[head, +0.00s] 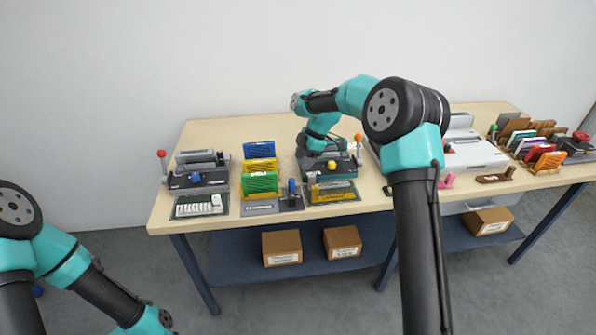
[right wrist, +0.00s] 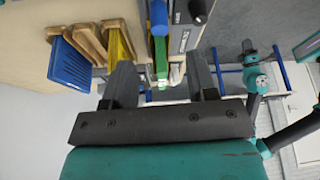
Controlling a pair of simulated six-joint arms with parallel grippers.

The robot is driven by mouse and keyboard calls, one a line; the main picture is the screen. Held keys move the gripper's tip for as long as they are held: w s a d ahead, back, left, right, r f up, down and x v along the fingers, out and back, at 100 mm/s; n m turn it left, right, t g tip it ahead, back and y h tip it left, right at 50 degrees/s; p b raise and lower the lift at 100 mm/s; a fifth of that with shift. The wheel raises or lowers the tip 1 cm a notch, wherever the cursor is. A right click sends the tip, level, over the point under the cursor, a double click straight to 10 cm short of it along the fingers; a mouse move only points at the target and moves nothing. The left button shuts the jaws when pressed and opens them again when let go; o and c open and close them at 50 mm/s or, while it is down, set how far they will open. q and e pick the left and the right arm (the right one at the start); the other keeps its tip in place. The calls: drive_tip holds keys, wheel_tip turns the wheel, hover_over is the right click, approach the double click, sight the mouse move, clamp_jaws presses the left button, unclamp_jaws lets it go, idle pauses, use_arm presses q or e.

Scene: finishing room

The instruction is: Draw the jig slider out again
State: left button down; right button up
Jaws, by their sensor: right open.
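My right gripper (head: 313,150) hangs above the back of the middle of the bench, by a dark machine with a yellow knob (head: 332,165). In the right wrist view its two fingers (right wrist: 163,86) are apart, with a green strip (right wrist: 161,62) and a small pale part showing in the gap; I cannot tell whether they touch it. A small grey jig with an upright blue handle (head: 291,187) stands left of the yellow-knob machine. I cannot tell for sure which part is the slider. My left gripper is outside the head view; only its arm shows.
Blue (head: 258,149), yellow and green (head: 260,182) racks stand left of the jig. A dark machine with a blue knob (head: 196,178) and red-ball lever is farther left. A white machine (head: 470,152) and colourful holders (head: 545,160) stand at the right.

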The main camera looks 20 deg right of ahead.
drive_tip(key=v, duration=0.7)
drive_tip(key=shift+s, duration=0.1)
